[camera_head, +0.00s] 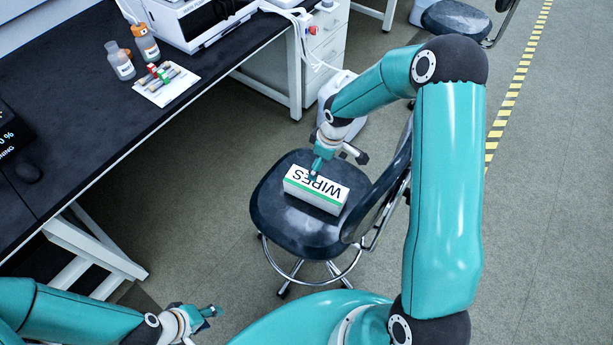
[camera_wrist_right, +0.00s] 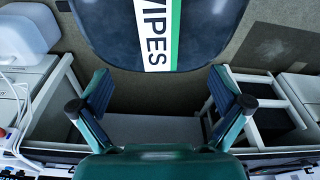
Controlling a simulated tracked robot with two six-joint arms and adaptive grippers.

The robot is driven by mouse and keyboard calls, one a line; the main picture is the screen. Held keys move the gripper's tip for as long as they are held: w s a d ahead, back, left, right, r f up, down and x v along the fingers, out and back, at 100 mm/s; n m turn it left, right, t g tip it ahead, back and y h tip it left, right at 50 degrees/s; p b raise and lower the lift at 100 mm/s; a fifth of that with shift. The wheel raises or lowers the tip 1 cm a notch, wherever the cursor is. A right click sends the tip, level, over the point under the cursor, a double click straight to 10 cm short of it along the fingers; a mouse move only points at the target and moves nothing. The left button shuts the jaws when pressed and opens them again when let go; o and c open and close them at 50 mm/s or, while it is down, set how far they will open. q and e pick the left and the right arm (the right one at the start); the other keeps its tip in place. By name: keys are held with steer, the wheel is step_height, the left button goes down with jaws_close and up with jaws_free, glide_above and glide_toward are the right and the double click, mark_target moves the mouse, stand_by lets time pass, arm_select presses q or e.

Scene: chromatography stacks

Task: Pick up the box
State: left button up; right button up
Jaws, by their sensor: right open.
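A white box (camera_head: 316,188) with a green stripe and the word WIPES lies on the dark seat of a stool (camera_head: 273,208). My right gripper (camera_head: 318,168) is over the far side of the box in the head view. In the right wrist view the right gripper (camera_wrist_right: 160,95) is open and empty. The box (camera_wrist_right: 155,35) shows there beyond the fingertips, cut off by the top edge. Whether a finger touches the box is unclear. My left gripper (camera_head: 207,314) is low at the left, well away from the box, its jaw opening hard to tell.
The stool's backrest (camera_head: 378,195) rises right of the box, close to my right arm. A black-topped bench (camera_head: 80,120) at the left holds bottles (camera_head: 120,62), a paper with vials (camera_head: 165,85) and a white instrument (camera_head: 195,20). Open floor lies at the right.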

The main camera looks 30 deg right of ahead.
mark_target(316, 184)
steer(key=f, duration=0.3)
steer(key=w+f, duration=0.1)
steer(key=f, duration=0.7)
steer(key=shift+w+a, duration=0.15)
steer(key=shift+a, duration=0.05)
steer(key=shift+w+a+f+p, duration=0.15)
steer(key=shift+f+p, duration=0.35)
steer(key=shift+f, duration=0.9)
steer(key=shift+w+f+p, duration=0.15)
steer(key=shift+f+p, duration=0.35)
steer(key=shift+f, duration=0.85)
steer(key=c, duration=1.3)
steer(key=shift+r, duration=0.1)
